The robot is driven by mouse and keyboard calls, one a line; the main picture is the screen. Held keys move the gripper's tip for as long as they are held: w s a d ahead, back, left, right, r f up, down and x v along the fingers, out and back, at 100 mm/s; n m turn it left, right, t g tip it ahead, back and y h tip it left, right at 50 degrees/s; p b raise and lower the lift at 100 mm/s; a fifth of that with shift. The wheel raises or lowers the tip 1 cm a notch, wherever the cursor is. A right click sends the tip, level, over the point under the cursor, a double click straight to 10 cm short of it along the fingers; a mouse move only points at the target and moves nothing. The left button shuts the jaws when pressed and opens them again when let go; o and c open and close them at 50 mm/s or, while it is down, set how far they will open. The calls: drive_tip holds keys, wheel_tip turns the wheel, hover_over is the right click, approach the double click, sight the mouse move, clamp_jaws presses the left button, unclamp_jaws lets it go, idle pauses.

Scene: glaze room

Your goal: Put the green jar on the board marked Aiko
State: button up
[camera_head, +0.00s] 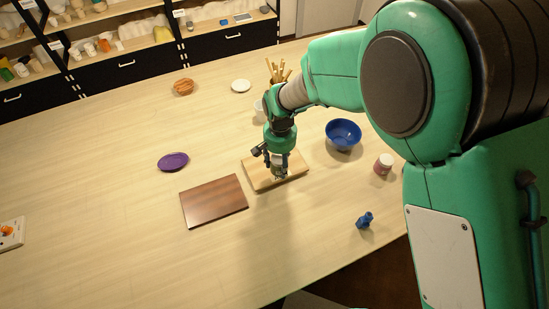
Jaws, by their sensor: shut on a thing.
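My gripper (279,166) points down over the light wooden board (255,181), near its middle. It is shut on a small, dull greenish thing (279,174), which looks like the green jar and is mostly hidden by the fingers. I cannot tell whether it touches the board. A dark brown board (213,202) lies in front and to the left of the light one. No name can be read on either board.
A blue bowl (343,134), a jar with a pale lid (384,164) and a small blue object (365,220) stand to the right. A purple plate (173,162) lies left. Behind are a white dish (241,86), a brown round object (183,87) and a holder with sticks (277,71).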

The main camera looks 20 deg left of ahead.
drive_tip(key=w+a, duration=0.1)
drive_tip(key=w, duration=0.1)
drive_tip(key=w+a, duration=0.2)
drive_tip(key=shift+w+a+f, duration=0.2)
drive_tip(key=shift+a, duration=0.05)
drive_tip(key=shift+f, duration=1.8)
drive_tip(key=shift+f, duration=0.1)
drive_tip(key=o, duration=1.4)
drive_tip(key=shift+c, duration=0.2)
wheel_tip(320, 180, up, 12)
